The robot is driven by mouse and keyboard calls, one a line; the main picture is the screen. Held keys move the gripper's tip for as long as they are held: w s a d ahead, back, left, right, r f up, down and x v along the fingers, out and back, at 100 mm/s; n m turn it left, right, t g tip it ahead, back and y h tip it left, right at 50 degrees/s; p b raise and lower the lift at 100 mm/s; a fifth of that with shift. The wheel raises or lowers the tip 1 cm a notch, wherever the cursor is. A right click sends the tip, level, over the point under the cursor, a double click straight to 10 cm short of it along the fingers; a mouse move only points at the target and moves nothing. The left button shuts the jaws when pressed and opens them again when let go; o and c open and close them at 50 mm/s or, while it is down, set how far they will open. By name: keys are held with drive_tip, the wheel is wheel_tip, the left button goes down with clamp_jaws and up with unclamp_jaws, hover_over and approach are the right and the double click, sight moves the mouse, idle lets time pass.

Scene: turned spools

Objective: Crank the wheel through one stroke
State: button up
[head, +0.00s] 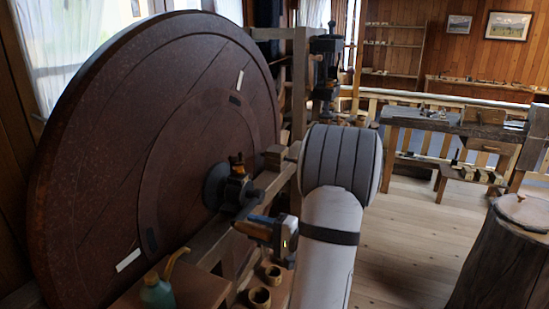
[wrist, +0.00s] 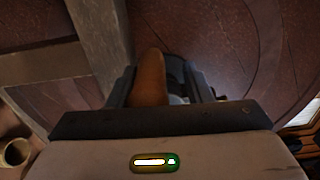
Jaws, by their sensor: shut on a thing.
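The large dark brown wheel (head: 120,150) stands upright at the left of the head view, with pale and dark marks on its face. Its hub (head: 235,187) sits right of the middle of the face. My gripper (head: 248,225) is below the hub, in front of the wheel's lower right part. In the wrist view my gripper (wrist: 160,88) is shut on a tan, rounded wooden crank handle (wrist: 150,72), which lies between the two dark fingers. The wheel's face (wrist: 205,28) fills much of the background there. The handle's joint to the crank is hidden.
A wooden beam frame (head: 270,185) stands close to the wheel and my gripper. A workbench (head: 450,125) and a stump (head: 503,260) stand at right, with open floor between.

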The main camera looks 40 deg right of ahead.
drive_tip(key=w+d+r+m+p, duration=0.4)
drive_tip(key=d+r+m+p, duration=0.5)
drive_tip(key=r+m+p, duration=0.5)
drive_tip(key=shift+d+p, duration=0.3)
drive_tip(key=shift+d, duration=0.05)
idle(0.4)
drive_tip(key=shift+f, duration=0.3)
idle(0.3)
drive_tip(key=shift+s+a, duration=0.1)
drive_tip(key=b+v, duration=0.1)
drive_tip(key=v, duration=1)
drive_tip(key=shift+r, duration=0.15)
idle(0.8)
